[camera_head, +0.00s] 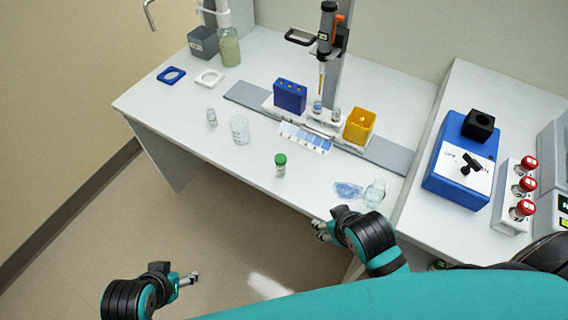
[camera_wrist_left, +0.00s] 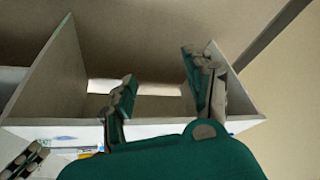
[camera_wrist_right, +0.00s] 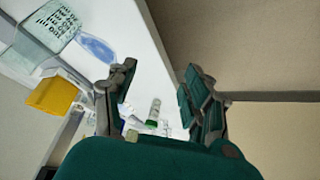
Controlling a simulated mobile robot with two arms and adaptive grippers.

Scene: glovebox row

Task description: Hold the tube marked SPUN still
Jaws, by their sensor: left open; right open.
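I cannot read the mark SPUN on any tube. Two small tubes, one at the left (camera_head: 317,108) and one at the right (camera_head: 336,115), stand in a white holder below the pipette. A green-capped vial (camera_head: 280,165) stands near the front edge of the table; it also shows in the right wrist view (camera_wrist_right: 153,112), beyond my fingers. My right gripper (camera_head: 320,230) is open and empty just off the front edge. My left gripper (camera_head: 190,279) is open and empty over the floor, well away from the table; its fingers show apart in the left wrist view (camera_wrist_left: 160,88).
A clear beaker (camera_head: 240,130) and small clear container (camera_head: 211,117) stand left. A blue rack (camera_head: 290,96) and yellow box (camera_head: 359,126) flank the holder. A blue device (camera_head: 455,180) stands right.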

